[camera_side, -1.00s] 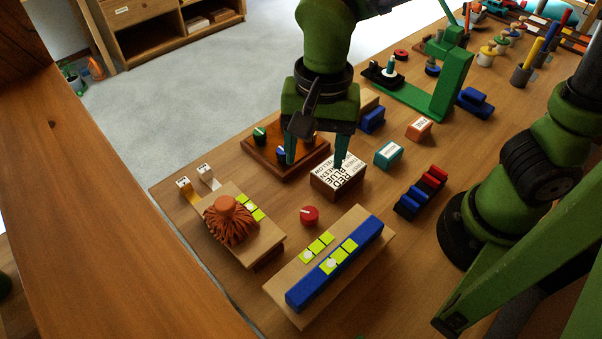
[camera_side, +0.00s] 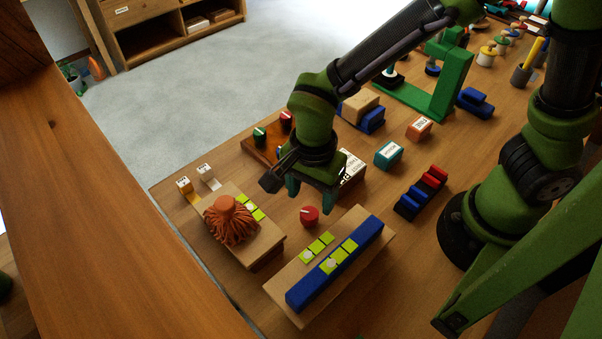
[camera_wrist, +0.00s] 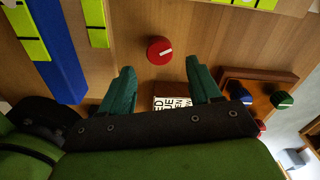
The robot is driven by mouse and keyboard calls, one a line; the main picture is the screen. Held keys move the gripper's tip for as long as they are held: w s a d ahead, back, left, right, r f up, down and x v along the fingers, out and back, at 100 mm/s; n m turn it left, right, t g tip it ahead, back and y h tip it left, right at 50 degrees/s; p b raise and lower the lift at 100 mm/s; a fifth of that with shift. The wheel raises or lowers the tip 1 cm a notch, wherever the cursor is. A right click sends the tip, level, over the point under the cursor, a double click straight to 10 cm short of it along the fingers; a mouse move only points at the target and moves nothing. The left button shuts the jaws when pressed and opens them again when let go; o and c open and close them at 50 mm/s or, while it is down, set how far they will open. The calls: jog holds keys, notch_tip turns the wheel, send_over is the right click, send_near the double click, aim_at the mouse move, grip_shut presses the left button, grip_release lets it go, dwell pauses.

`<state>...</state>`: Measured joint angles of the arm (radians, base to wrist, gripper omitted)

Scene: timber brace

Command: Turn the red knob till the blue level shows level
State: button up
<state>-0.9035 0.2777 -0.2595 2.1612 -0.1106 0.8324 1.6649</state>
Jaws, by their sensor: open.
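The red knob (camera_side: 310,215) stands on the table with a pale pointer line on its top. It also shows in the wrist view (camera_wrist: 160,50), beyond my fingertips. The blue level (camera_side: 337,262) is a long blue bar on a wooden block, with yellow-green windows and a pale bubble in one window. Part of it shows at the left of the wrist view (camera_wrist: 58,72). My gripper (camera_side: 312,190) is open and empty, just behind the knob and apart from it; its teal fingers (camera_wrist: 163,85) are spread in the wrist view.
A second wooden block with an orange tufted thing (camera_side: 230,222) stands left of the knob. A printed block (camera_side: 350,170) and a wooden box with coloured knobs (camera_side: 262,146) are behind the gripper. A red, blue and black rack (camera_side: 420,193) stands to the right.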

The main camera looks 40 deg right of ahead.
aim_at(311, 211)
jog(key=shift+f, duration=2.35)
jog(key=c, duration=1.1)
jog(key=shift+o, duration=0.2)
